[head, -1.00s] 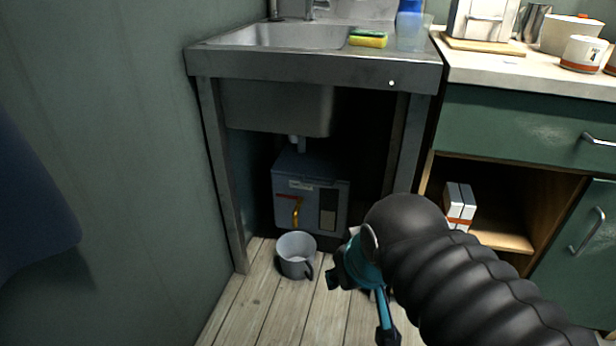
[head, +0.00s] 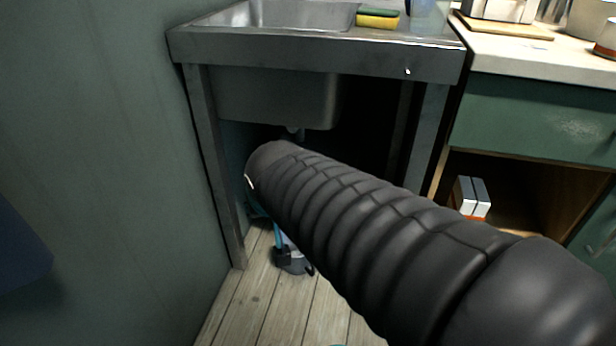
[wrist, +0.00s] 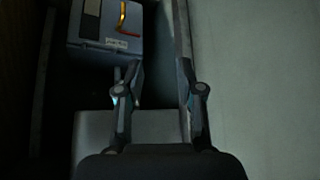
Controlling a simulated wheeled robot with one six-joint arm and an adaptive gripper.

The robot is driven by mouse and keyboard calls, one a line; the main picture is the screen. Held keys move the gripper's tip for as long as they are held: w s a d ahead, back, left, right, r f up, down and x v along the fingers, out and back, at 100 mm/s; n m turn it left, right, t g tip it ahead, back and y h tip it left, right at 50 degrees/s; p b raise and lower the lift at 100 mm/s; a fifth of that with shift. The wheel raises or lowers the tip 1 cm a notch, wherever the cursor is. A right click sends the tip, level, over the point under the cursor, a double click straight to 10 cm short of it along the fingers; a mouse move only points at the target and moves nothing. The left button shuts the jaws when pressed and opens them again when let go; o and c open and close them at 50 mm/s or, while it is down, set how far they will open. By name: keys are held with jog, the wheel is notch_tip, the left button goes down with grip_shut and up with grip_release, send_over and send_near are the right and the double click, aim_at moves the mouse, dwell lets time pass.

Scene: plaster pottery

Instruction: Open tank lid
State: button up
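The tank (wrist: 92,32) is a blue-grey box under the sink, at the upper left of the wrist view, where it appears upside down. Its yellow-orange handle (wrist: 122,14) and small white label (wrist: 116,42) show. In the head view my arm hides the tank. Its lid looks shut, though the top is mostly out of sight. My gripper (wrist: 157,72) is open and empty, its two fingers apart, a little short of the tank and beside it. In the head view only a small part of my gripper shows below the arm.
The steel sink (head: 300,50) stands over the tank, with a leg (head: 213,165) close on the left by the green wall (head: 100,150). An open cupboard with white boxes (head: 471,197) is at right.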

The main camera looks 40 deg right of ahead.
jog(key=w+d+f+m+t+h, duration=0.1)
jog(key=w+d+f+m+t, duration=0.15)
jog(key=w+d+f, duration=0.4)
jog(key=w+d+f+m+t, duration=0.1)
jog(key=w+d+m, duration=0.25)
jog(key=d, duration=0.55)
jog(key=w+d+f+m+t+h, duration=0.1)
jog(key=w+d+f+m, duration=0.25)
jog(key=d, duration=0.45)
jog(key=s+d+f+m+t+y, duration=0.3)
jog(key=s+d+f+m+t, duration=0.2)
jog(key=f+m, duration=0.3)
jog(key=shift+n, duration=0.45)
jog(key=w+f, duration=0.1)
jog(key=w, duration=0.3)
jog(key=w+d+f+b, duration=0.1)
jog(key=w, duration=0.4)
jog(key=w+f, duration=0.1)
jog(key=w, duration=0.3)
jog(key=shift+w+d, duration=0.15)
jog(key=shift+w, duration=0.05)
grip_shut()
